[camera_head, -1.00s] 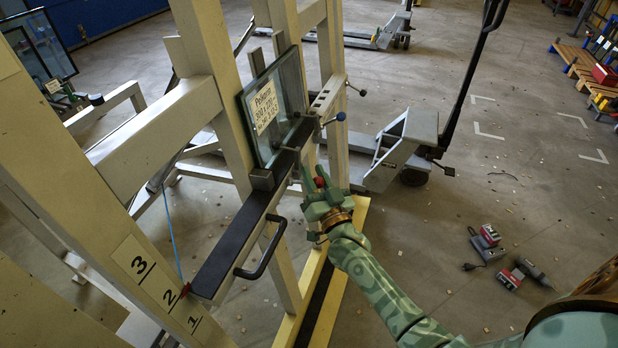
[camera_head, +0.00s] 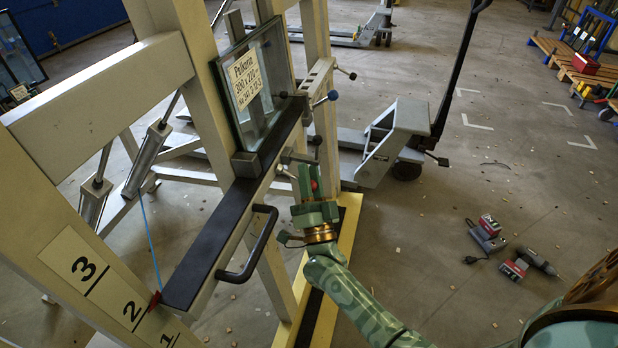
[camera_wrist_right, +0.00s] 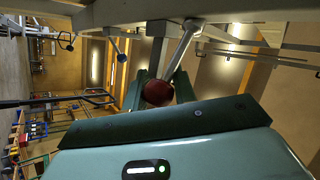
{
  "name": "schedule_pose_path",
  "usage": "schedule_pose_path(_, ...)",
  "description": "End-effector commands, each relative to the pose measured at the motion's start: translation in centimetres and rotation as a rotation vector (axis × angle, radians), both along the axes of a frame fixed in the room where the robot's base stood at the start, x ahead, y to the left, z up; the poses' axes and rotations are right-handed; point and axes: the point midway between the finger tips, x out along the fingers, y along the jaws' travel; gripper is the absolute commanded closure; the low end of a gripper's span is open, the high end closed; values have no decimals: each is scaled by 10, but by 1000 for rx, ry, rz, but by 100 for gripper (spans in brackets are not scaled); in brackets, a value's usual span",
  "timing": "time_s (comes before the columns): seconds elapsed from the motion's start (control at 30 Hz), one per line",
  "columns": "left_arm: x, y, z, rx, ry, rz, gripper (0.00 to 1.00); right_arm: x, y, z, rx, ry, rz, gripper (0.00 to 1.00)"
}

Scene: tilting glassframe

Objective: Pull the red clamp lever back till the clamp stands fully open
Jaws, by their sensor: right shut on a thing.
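The red clamp lever ends in a red ball knob (camera_head: 314,185), which also shows in the right wrist view (camera_wrist_right: 158,93). Its pale shaft (camera_wrist_right: 180,45) runs up from the knob to the beam. My right gripper (camera_head: 309,180) is shut on the knob, with a green finger on either side of it. The lever's mount (camera_head: 290,157) is at the beam beside the glass pane (camera_head: 256,80); the gripper partly hides it in the head view. How far the clamp stands open cannot be told. My left gripper is not in view.
A blue-knobbed lever (camera_head: 333,95) sits farther along the frame. A black handle (camera_head: 252,250) sticks out left of my right gripper. A grey pallet truck (camera_head: 395,140) stands behind. Power tools (camera_head: 505,245) lie on the floor to the right, with open floor around them.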

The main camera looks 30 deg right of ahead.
Motion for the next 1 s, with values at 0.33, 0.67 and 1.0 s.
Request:
schedule_pose_path(0.33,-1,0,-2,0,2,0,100,1,2,-2,-5,4,1,100)
schedule_pose_path(0.67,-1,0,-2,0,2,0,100,2,2,-2,-4,4,2,52)
schedule_pose_path(1.0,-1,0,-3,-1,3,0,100,1,0,-2,-2,-3,0,52)
